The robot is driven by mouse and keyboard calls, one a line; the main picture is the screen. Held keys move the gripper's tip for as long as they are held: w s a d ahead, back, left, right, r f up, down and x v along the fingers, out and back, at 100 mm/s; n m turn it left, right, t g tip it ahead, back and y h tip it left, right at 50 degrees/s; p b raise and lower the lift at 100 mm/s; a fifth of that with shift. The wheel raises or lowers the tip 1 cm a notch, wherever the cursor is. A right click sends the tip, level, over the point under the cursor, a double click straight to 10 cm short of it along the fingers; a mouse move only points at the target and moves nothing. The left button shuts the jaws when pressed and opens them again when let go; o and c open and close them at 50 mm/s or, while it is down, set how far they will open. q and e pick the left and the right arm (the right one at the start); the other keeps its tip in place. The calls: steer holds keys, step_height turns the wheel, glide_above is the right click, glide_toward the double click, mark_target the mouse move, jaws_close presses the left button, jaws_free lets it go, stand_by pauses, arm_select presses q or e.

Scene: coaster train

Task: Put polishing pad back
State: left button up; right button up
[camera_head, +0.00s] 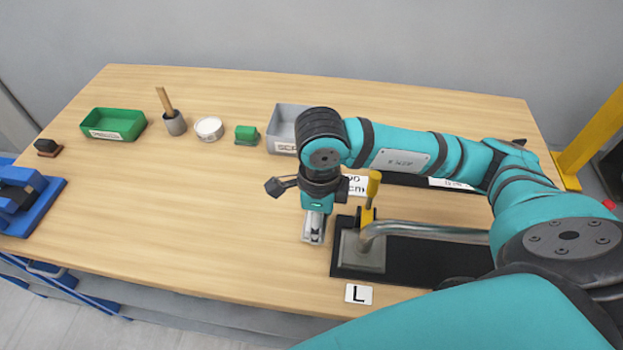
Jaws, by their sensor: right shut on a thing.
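My right gripper (317,203) points down over the middle of the table (180,215), left of the black board. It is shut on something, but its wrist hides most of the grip. A narrow pale grey piece (313,230) shows right under it; I cannot tell whether this is the held thing, or whether it touches the table. A small green block with a dark base (246,134) stands at the back, left of the grey bin. I cannot tell for sure which thing is the polishing pad. My left gripper is not in view.
A green tray (113,124), a grey cup with a wooden handle (174,124), a white round tin (209,129) and a grey bin (283,123) line the back. A black board (407,262) with a yellow-handled clamp (373,187) and bent tube (430,231) lies right. The left-middle table is clear.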

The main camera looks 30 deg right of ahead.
steer(key=w+d+p, duration=0.1)
steer(key=w+d, duration=0.1)
steer(key=w, duration=0.2)
steer(key=w+d+p, duration=0.1)
steer(key=w+d, duration=0.1)
steer(key=w, duration=0.2)
steer(key=w+d+f+p, duration=0.1)
steer(key=w+d+p, duration=0.1)
steer(key=w, duration=0.2)
steer(key=shift+w+f, duration=0.1)
steer(key=shift+w, duration=0.3)
steer(key=f+p, duration=0.2)
steer(key=f, duration=0.1)
steer(key=shift+w+d+f, duration=0.15)
steer(key=shift+w+d, duration=0.05)
steer(key=shift+w, duration=0.2)
steer(key=shift+f, duration=0.15)
steer(key=shift+f, duration=0.15)
steer(key=shift+f+b, duration=0.1)
steer(key=shift+b, duration=0.25)
steer(key=o, duration=1)
